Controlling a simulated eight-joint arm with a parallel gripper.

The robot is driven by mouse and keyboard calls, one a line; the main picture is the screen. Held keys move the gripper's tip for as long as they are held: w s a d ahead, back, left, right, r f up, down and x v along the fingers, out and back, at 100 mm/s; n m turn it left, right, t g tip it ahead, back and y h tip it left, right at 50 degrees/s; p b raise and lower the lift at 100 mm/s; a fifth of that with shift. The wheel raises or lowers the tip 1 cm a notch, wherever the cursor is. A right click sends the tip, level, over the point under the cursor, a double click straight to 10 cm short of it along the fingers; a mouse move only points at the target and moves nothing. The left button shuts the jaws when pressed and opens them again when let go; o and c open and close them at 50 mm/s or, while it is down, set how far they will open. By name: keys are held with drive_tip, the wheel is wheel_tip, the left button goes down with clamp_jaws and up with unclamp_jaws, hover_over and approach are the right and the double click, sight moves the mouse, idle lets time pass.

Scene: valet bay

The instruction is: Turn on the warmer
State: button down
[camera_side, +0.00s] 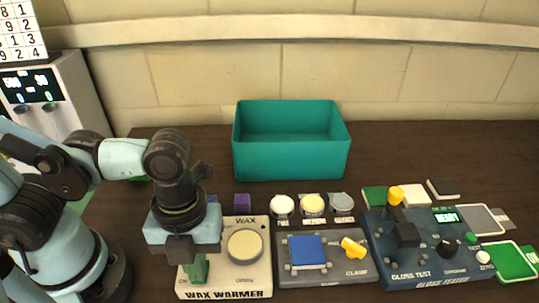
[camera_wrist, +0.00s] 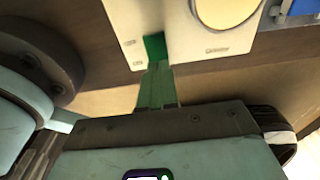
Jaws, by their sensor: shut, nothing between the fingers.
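The wax warmer (camera_side: 252,280) is a cream box at the front, labelled WAX WARMER, with a round tan pot (camera_side: 245,247) on top. In the wrist view its cream top (camera_wrist: 190,35) shows at the upper middle, with a dark green switch (camera_wrist: 155,46) and small labels near its edge. My gripper (camera_side: 198,279) points down over the warmer's left side. Its green fingers are shut with nothing between them. In the wrist view the closed fingertips (camera_wrist: 157,67) are right at the switch; I cannot tell whether they touch it. The fingers hide the switch in the side view.
A clamp stand (camera_side: 324,276) with a blue pad and yellow lever stands right of the warmer. A gloss tester (camera_side: 420,273) is farther right. Several small jars (camera_side: 312,205) and a purple block (camera_side: 242,201) sit behind. A teal bin (camera_side: 291,160) stands at the back.

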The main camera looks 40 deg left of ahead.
drive_tip(key=shift+s+d+f, duration=0.1)
drive_tip(key=shift+f, duration=0.3)
idle(0.6)
drive_tip(key=shift+w+a+r, duration=0.2)
drive_tip(key=shift+w+a, duration=0.4)
drive_tip(key=shift+a, duration=0.05)
drive_tip(key=shift+r, duration=0.1)
wheel_tip(320, 180, up, 14)
drive_tip(key=w+a, duration=0.1)
idle(0.7)
drive_tip(key=shift+s+d+f, duration=0.2)
drive_tip(key=shift+s+d, duration=0.25)
